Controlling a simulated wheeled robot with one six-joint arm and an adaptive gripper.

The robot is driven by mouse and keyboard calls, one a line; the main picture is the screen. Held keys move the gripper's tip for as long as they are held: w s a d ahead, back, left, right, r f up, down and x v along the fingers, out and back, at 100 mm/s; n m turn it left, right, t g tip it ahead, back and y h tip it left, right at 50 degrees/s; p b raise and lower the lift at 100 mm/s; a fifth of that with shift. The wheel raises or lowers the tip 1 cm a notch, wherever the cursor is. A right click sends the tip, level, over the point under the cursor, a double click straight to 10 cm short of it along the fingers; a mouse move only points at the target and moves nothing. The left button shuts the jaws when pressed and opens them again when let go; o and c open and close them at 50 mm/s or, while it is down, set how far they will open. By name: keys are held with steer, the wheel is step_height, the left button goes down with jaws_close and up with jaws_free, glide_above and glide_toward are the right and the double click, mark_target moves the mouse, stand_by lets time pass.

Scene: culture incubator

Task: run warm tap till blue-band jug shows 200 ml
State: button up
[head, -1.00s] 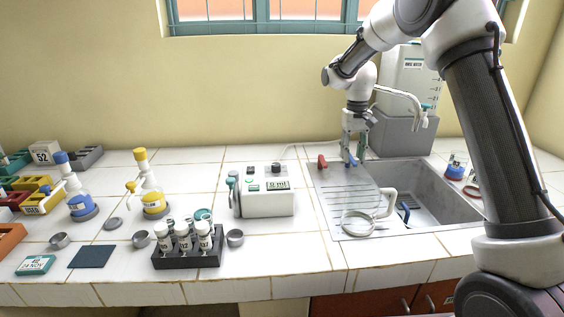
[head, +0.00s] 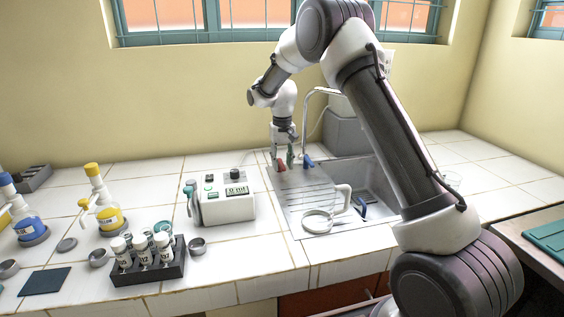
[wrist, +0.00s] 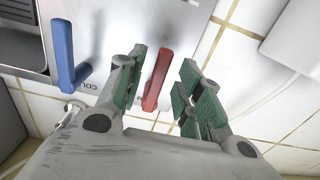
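My gripper (head: 282,156) is over the back left of the sink, by the tap levers. In the wrist view its green-padded fingers (wrist: 163,92) are apart, with the red lever (wrist: 157,80) between them and gaps visible. The red lever also shows in the head view (head: 281,166). The blue lever (wrist: 65,55) stands outside the fingers; it is right of the red one in the head view (head: 308,162). The tap's curved spout (head: 318,91) rises behind.
A ring-shaped item with a white handle (head: 343,198) lies on the drainboard (head: 296,196). A blue item (head: 360,207) is in the sink basin (head: 375,180). A white device (head: 222,205) and a vial rack (head: 148,272) stand left. Counter right of the sink is mostly clear.

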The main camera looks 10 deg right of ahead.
jaws_close()
steer(key=m, duration=0.1)
steer(key=a+m, duration=0.1)
steer(key=m, duration=0.2)
steer(key=shift+w+a, duration=0.2)
steer(key=shift+a, duration=0.1)
jaws_free()
step_height(320, 180, up, 12)
stand_by(0.7)
